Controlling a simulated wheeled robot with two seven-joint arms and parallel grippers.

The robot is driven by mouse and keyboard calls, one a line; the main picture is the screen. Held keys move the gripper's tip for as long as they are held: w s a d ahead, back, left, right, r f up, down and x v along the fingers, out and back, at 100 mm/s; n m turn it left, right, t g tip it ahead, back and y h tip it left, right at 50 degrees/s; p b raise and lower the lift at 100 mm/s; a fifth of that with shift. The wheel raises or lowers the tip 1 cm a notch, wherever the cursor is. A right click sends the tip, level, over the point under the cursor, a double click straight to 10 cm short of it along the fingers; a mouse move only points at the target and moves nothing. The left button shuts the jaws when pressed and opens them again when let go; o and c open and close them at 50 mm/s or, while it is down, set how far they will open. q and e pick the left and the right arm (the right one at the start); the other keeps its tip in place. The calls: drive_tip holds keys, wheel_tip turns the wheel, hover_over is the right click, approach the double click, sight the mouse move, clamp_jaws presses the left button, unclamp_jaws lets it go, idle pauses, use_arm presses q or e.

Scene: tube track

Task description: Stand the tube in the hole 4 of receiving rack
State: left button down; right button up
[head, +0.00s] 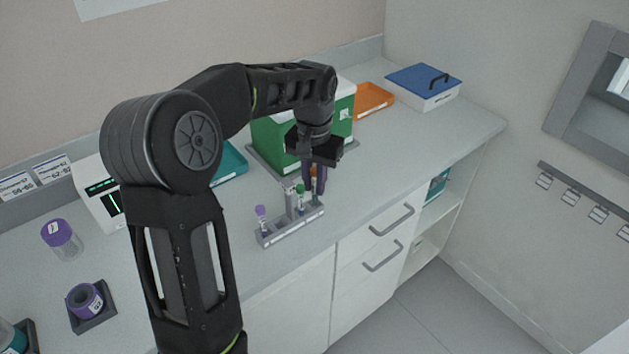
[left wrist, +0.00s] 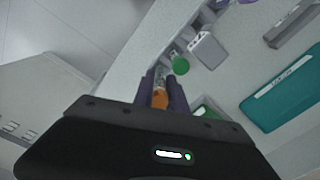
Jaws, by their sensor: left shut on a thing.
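The grey receiving rack (head: 291,229) stands near the counter's front edge in the head view. A purple-capped tube (head: 261,213) stands at its left end. A green-capped tube (head: 300,191) is toward its right part, and its green cap also shows in the left wrist view (left wrist: 180,65). My left gripper (head: 315,187) points down at the rack's right end. Its fingers (left wrist: 161,86) are shut on an orange-capped tube (left wrist: 160,99). The fingers partly hide this tube, and I cannot tell whether its lower end is inside a hole. My right gripper is out of view.
A green box (head: 272,143) stands behind the gripper. An orange tray (head: 374,98) and a blue-lidded box (head: 424,86) are at the back right. A teal tray (head: 232,162) and a white device (head: 98,190) lie left. The counter right of the rack is clear.

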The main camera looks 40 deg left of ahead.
sight(314, 170)
use_arm(q)
drive_tip(key=shift+f, duration=0.2)
drive_tip(key=shift+f+b, duration=0.35)
drive_tip(key=shift+f, duration=0.1)
drive_tip(key=c, duration=1.3)
unclamp_jaws()
drive_tip(key=shift+o, duration=0.2)
wheel_tip(314, 170, up, 8)
drive_tip(key=shift+f+b, duration=0.1)
drive_tip(key=shift+b, duration=0.3)
